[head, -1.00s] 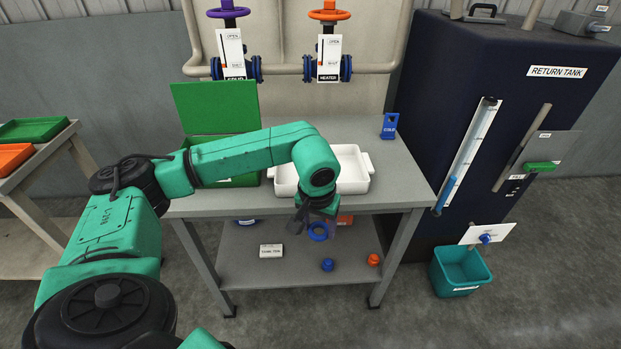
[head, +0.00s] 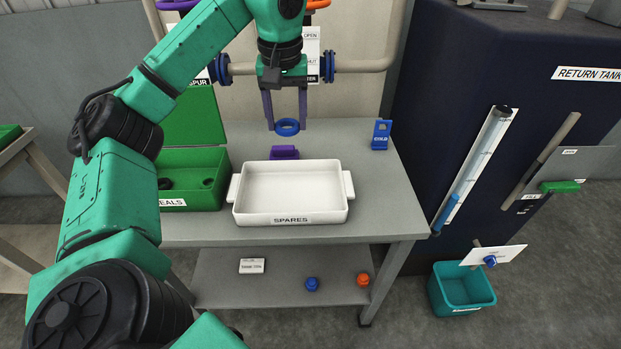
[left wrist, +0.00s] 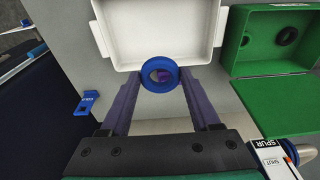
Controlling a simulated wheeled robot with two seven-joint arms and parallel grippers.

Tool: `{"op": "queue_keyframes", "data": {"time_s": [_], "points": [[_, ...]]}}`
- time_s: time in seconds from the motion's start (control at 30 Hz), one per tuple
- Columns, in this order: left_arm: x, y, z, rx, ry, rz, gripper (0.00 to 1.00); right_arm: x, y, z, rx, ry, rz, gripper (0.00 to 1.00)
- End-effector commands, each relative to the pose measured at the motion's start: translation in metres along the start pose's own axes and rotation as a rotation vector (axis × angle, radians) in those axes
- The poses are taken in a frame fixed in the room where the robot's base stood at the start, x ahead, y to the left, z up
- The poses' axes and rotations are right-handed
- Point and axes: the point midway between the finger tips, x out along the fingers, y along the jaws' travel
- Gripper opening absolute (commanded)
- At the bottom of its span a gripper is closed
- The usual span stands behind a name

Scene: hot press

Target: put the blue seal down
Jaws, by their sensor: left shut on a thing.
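The blue seal (head: 287,127) is a ring held between the fingertips of my left gripper (head: 286,122). The gripper points down and is shut on the seal, above the back part of the grey table (head: 374,205). In the left wrist view the blue seal (left wrist: 159,75) sits between the two fingers, with something purple showing through its hole. The white tray marked SPARES (head: 291,221) stands in front of the seal and looks empty. My right gripper is not in view.
A purple object (head: 284,153) sits behind the tray. The open green SEALS box (head: 205,160) is at the left, with dark rings inside. A blue tag stand (head: 381,134) is at the right. Pipes and valves run along the wall behind.

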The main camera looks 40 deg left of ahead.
Motion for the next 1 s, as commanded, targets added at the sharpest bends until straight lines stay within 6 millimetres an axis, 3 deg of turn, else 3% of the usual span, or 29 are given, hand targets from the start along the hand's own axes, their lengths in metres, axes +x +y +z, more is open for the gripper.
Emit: {"op": "queue_keyframes", "data": {"time_s": [0.13, 0.3, 0.43, 0.7, 0.83, 1.0], "points": [[0.024, 0.0, 0.004, 0.0, -0.001, -0.001, 0.1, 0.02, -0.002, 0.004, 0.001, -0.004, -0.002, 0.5], [0.086, 0.0, 0.013, 0.001, -0.003, -0.002, 0.1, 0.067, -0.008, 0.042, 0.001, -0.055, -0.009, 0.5], [0.125, -0.001, 0.019, 0.0, -0.003, -0.004, 0.1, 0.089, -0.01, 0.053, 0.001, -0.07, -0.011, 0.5], [0.169, -0.001, 0.026, 0.001, -0.001, -0.002, 0.1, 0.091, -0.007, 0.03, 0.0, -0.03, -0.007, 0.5], [0.194, -0.001, 0.03, 0.001, -0.001, -0.002, 0.1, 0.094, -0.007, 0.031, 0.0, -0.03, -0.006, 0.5], [0.198, 0.0, 0.03, 0.001, 0.002, 0.001, 0.1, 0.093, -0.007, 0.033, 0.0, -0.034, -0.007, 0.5]]}}
